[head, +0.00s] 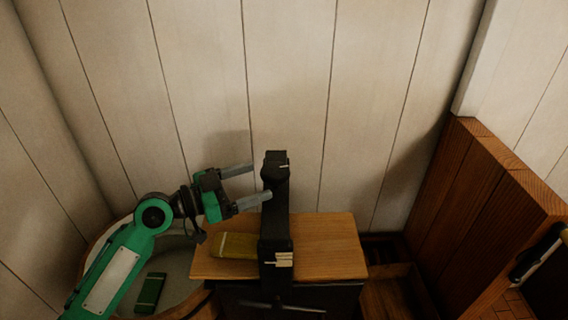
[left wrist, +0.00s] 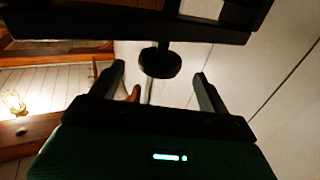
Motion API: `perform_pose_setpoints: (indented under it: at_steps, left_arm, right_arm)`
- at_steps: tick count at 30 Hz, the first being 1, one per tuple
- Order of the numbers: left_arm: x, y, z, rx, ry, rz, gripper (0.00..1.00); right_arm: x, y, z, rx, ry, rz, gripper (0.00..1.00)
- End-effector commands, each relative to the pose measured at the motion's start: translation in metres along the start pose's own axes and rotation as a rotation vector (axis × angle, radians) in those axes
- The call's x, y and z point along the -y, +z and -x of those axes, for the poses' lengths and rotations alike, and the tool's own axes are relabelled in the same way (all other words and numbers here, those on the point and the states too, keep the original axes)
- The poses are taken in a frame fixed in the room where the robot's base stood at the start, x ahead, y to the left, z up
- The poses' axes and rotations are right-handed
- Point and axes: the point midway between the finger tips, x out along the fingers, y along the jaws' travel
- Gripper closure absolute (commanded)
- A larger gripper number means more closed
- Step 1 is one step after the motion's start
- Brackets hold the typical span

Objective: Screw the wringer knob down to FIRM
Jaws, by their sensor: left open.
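The wringer (head: 276,215) is a tall black frame on a wooden board in the head view. The wringer knob (left wrist: 160,63) shows in the left wrist view as a dark round disc on a short stem from a black bar. I cannot make it out in the head view. My left gripper (head: 260,181) is open at the upper part of the frame, its grey fingers pointing right. In the left wrist view the knob appears between the two fingertips (left wrist: 158,72), with a gap on each side. The gripper holds nothing. My right gripper is not in view.
An olive block (head: 235,246) lies on the board (head: 330,245) left of the frame. A round tub (head: 183,265) at the left holds a green block (head: 150,293). A wooden partition (head: 480,190) stands at the right. The plank wall (head: 290,80) rises close behind.

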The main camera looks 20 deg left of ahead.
Motion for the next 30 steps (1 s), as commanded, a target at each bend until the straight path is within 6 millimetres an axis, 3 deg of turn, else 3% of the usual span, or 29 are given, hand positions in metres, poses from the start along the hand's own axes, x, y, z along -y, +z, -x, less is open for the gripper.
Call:
perform_pose_setpoints:
  at_steps: [3, 12, 18, 26, 27, 30]
  left_arm:
    - [0.0, -0.006, -0.023, -0.004, -0.001, 0.002, 0.21]
    - [0.001, -0.003, -0.067, -0.003, -0.001, 0.002, 0.21]
    - [0.001, -0.001, -0.079, -0.001, -0.001, 0.0, 0.21]
    - [0.001, 0.0, -0.08, 0.0, -0.002, -0.001, 0.21]
    - [0.001, 0.0, -0.08, 0.0, -0.001, -0.001, 0.23]
    - [0.001, 0.0, -0.08, 0.0, -0.002, -0.001, 0.43]
  right_arm:
    - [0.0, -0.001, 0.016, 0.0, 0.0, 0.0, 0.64]
    - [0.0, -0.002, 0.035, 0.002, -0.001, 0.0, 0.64]
    - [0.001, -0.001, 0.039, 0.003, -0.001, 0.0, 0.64]
    - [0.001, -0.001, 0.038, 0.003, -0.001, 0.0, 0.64]
    - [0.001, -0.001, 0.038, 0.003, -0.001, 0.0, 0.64]
    - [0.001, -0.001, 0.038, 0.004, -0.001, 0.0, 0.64]
